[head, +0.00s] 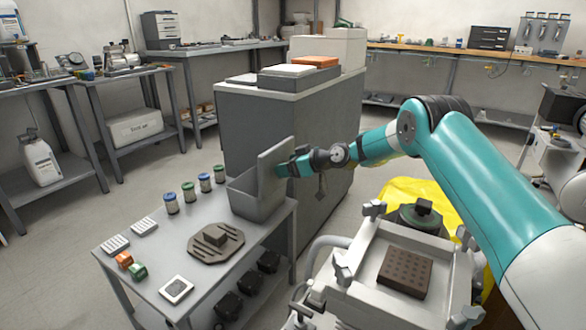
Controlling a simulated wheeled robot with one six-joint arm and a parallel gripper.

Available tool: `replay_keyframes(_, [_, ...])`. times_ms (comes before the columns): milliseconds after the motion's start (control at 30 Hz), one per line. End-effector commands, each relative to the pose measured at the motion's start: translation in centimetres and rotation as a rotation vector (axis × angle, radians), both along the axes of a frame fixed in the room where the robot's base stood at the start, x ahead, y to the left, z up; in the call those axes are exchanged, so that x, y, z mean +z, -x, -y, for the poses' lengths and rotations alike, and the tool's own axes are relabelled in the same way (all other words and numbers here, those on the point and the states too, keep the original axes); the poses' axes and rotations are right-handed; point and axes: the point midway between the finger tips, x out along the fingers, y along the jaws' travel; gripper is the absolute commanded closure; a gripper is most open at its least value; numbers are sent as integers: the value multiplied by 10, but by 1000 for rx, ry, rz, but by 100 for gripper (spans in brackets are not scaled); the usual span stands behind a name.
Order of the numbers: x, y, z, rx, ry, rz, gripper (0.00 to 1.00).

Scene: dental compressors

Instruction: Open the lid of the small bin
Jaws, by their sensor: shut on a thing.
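The small grey bin (257,203) stands at the far right corner of the grey table. Its lid (273,163) is raised and stands nearly upright above the bin's body, so the lid is open. My gripper (284,167) reaches in from the right and is shut on the lid at its right side. The exact contact of the fingertips is partly hidden by the lid. The inside of the bin is mostly hidden.
Several small jars (188,191) stand left of the bin. A brown plate with a block (215,241), a white square (176,289) and small orange and green blocks (131,265) lie on the table. A tall grey cabinet (240,130) stands close behind the bin.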

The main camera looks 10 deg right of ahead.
Motion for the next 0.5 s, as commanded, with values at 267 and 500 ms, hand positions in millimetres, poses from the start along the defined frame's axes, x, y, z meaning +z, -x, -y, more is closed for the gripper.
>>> replay_keyframes(267, [3,-1,-2,1,-3,9,17])
replay_keyframes(500, [2,-1,-1,1,-2,5,0])
